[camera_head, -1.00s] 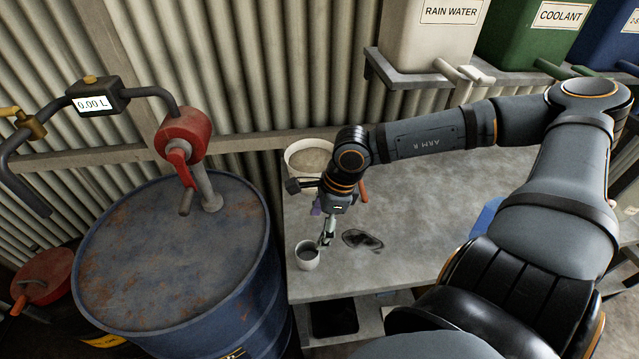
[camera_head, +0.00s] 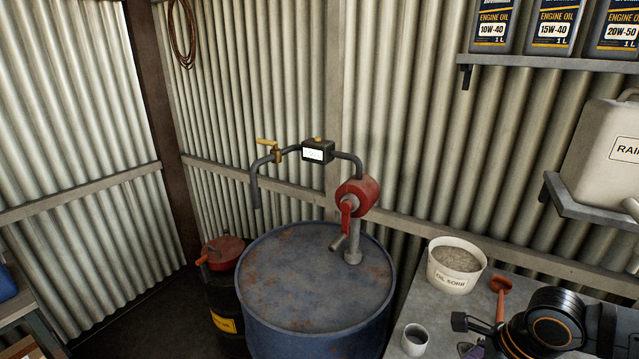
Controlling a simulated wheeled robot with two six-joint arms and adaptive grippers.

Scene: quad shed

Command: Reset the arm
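My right arm (camera_head: 560,330) shows only in part at the lower right, over the workbench. My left arm and gripper are not in view.
A blue drum (camera_head: 310,270) with a red hand pump (camera_head: 357,196) stands left of the bench. A rain water canister (camera_head: 600,150) is on a shelf at right.

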